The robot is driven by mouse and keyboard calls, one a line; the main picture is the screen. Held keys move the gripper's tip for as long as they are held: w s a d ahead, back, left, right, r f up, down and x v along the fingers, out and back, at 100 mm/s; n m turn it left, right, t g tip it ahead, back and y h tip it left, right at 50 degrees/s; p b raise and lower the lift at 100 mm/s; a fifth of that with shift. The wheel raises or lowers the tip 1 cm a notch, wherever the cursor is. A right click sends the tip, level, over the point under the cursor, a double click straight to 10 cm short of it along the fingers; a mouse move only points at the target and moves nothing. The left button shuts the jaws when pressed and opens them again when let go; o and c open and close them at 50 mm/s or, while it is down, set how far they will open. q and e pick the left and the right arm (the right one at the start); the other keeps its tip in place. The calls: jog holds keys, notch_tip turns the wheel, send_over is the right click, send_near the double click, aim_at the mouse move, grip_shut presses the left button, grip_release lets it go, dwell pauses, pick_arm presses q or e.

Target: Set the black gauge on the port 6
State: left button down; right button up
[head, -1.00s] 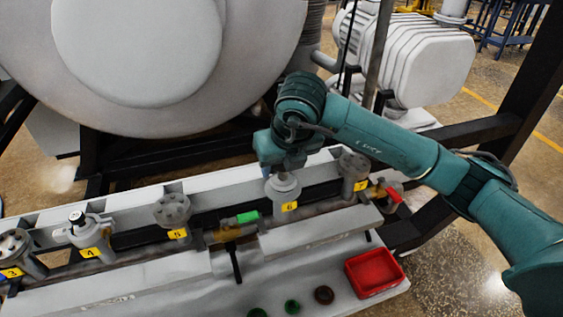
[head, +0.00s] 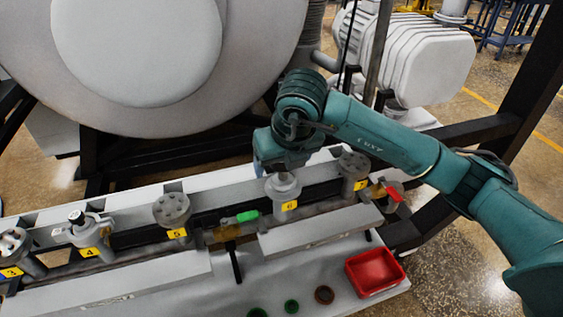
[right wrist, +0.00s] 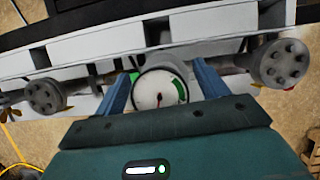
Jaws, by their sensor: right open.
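A round gauge (right wrist: 159,89) with a white face, a green band and a red needle shows in the right wrist view, between the two blue fingers. Its body colour is hard to tell. My right gripper (head: 271,170) is open, with a finger on each side of the gauge. In the head view the gripper is over port 6 (head: 284,187), whose yellow label 6 (head: 289,205) shows. The gripper hides most of the gauge there. The gauge appears to be at the top of port 6, but its seating is hidden. My left gripper is out of view.
Port 5 (head: 172,209) and a green-handled valve (head: 241,217) are left of port 6. A flanged port (head: 354,166) and a red-handled valve (head: 388,191) are right. Port 4 (head: 84,230) carries a fitting. A red tray (head: 375,272) and small rings (head: 291,306) lie in front.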

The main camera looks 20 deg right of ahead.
jog(key=v, duration=1.2)
jog(key=shift+s+r+b, duration=0.15)
jog(key=shift+r+b, duration=0.2)
jog(key=shift+s, duration=0.1)
